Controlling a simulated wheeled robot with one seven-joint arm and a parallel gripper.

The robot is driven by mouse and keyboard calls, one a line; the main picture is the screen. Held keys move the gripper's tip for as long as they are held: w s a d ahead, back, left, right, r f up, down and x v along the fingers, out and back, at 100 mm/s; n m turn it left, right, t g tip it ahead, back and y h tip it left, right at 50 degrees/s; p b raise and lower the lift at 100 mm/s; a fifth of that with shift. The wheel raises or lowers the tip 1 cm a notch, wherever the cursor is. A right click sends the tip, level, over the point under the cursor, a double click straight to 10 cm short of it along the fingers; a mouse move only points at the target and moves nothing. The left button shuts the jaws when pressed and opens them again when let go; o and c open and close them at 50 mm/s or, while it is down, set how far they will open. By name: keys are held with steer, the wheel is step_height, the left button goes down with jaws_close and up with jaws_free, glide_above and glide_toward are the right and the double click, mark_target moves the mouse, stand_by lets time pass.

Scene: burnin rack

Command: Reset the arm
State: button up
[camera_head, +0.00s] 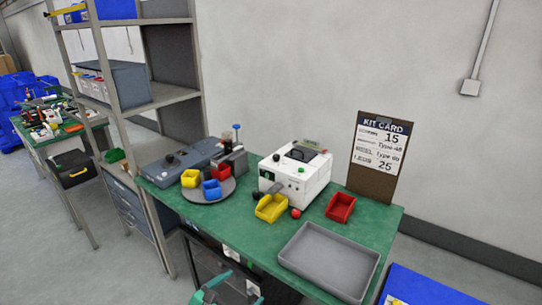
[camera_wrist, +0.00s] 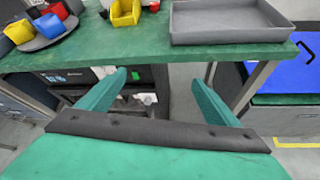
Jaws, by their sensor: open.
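My gripper (camera_wrist: 158,92) is open and empty in the wrist view, its two green fingers spread wide. It is in front of and below the front edge of the green table (camera_wrist: 150,54). In the head view a green part of my arm shows at the bottom edge, in front of the same table (camera_head: 255,245). Nothing lies between the fingers or touches them.
On the table are a grey tray (camera_head: 329,262), a yellow bin (camera_head: 271,208), a red bin (camera_head: 341,207), a white machine (camera_head: 296,178), a round turntable (camera_head: 222,194) with small bins, and a kit card (camera_head: 380,150). A metal shelf (camera_head: 150,98) stands left.

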steer(key=s+a+f+m+y, duration=0.4)
steer(key=s+f+m, duration=0.2)
steer(key=s+f, duration=0.25)
steer(key=s+f+m+t+y, duration=0.15)
steer(key=s+f+m, duration=0.25)
steer(key=s+m, duration=0.45)
steer(key=s+d+r+m+t, duration=0.1)
steer(key=s+d+r+m, duration=0.2)
steer(key=s+d+m, duration=0.3)
steer(key=s+d+r+m+t, duration=0.1)
steer(key=s+d+r+m, duration=0.3)
steer(key=s, duration=1.1)
steer(key=d+m, duration=0.2)
steer(key=shift+d+r+m+t, duration=0.3)
steer(key=shift+d+m+t, duration=0.05)
steer(key=shift+d, duration=0.05)
